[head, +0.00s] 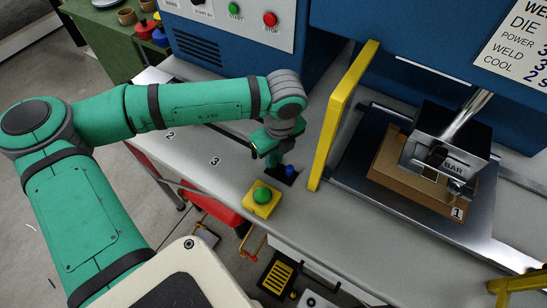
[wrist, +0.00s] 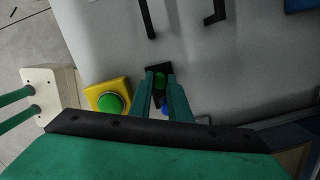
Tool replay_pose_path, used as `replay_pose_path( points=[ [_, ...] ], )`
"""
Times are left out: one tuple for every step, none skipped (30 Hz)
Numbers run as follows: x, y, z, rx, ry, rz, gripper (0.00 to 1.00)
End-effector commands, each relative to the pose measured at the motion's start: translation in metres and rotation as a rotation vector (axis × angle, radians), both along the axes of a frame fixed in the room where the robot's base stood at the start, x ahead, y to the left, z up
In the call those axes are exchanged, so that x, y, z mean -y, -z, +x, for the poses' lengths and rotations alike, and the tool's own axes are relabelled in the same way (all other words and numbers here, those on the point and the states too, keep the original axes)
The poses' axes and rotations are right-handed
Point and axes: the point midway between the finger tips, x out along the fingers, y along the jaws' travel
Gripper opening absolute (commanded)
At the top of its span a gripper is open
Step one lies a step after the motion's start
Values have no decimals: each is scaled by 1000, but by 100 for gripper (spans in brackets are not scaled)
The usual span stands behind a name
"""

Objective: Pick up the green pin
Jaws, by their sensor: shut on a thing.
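The green pin (wrist: 160,80) is between the fingertips in the wrist view. My gripper (wrist: 160,79) is shut on it. The pin is over or in a small black holder (wrist: 154,70); I cannot tell whether it is still seated. In the head view my gripper (head: 272,158) points down at the bench top, and its fingers hide the green pin there. A blue pin (wrist: 166,106) stands close beside it, also seen right of the fingers in the head view (head: 290,170).
A yellow box (head: 260,206) with a green button is just in front of my gripper. A yellow upright guard (head: 341,120) stands to the right. Beyond it, a press head (head: 445,135) sits over a brown block (head: 390,163). The grey bench (head: 330,225) is clear at the front.

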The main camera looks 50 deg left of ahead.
Motion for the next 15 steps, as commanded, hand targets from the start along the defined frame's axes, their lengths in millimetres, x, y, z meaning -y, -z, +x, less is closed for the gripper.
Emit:
replay_pose_path(
  points=[
    [0, -1, 0, 0, 1, 0, 0],
    [0, -2, 1, 0, 1, 0, 0],
    [0, -4, 1, 0, 1, 1, 0],
    [0, -6, 1, 1, 1, 1, 0],
    [0, -9, 1, 2, 1, 1, 0],
    [1, -13, 1, 2, 1, 0, 0],
    [1, -16, 1, 2, 1, 0, 0],
    [1, -20, 1, 2, 1, 0, 0],
    [0, -27, 1, 3, 0, 1, 0],
    [0, -32, 1, 3, 0, 1, 0],
    [1, -37, -4, 2, -1, 0, 0],
    [2, -43, -10, 3, -1, 0, 0],
    [2, -49, -15, 3, -1, 2, 0],
    [3, -55, -21, 2, 0, 1, 0],
    [4, -63, -27, 3, -1, 1, 0]
  ],
)
